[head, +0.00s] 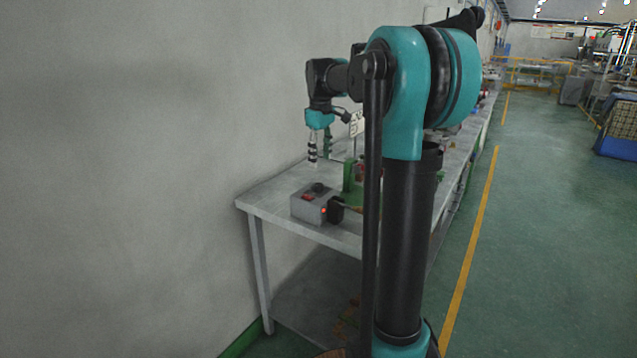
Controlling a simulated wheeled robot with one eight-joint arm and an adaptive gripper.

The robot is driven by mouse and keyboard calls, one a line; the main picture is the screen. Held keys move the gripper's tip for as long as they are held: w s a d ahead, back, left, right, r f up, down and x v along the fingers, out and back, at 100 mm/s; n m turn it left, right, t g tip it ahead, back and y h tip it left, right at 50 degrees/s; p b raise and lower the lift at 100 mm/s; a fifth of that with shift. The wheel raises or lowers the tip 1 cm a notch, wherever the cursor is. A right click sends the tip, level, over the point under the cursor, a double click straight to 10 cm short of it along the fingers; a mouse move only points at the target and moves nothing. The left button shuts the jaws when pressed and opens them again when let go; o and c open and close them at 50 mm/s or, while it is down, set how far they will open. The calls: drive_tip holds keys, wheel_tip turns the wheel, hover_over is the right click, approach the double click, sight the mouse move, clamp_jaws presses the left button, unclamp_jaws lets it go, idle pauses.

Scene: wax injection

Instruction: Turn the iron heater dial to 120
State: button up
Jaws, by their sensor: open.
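A small grey box, which looks like the iron heater (309,211), sits on the near end of the workbench. A dark round knob, likely its dial (319,188), is on its top face; the dial's marking is too small to read. My gripper (320,158) points down above the bench, above and behind the heater in the picture. Its two fingers are apart and empty. It does not touch the dial.
The grey workbench (273,204) runs along the wall to the back. A green object (352,180) stands right of the heater, and a black part (336,209) is at the heater's right side. My arm hides much of the bench. The green floor at right is clear.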

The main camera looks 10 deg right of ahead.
drive_tip(key=n, duration=0.2)
approach(319, 184)
drive_tip(key=shift+g, duration=0.4)
drive_tip(key=f, duration=0.8)
drive_tip(key=shift+w+f, duration=0.3)
drive_tip(key=shift+f, duration=0.05)
clamp_jaws()
drive_tip(key=shift+m, duration=0.3)
drive_tip(key=m, duration=1)
drive_tip(key=shift+w, duration=0.1)
idle(0.6)
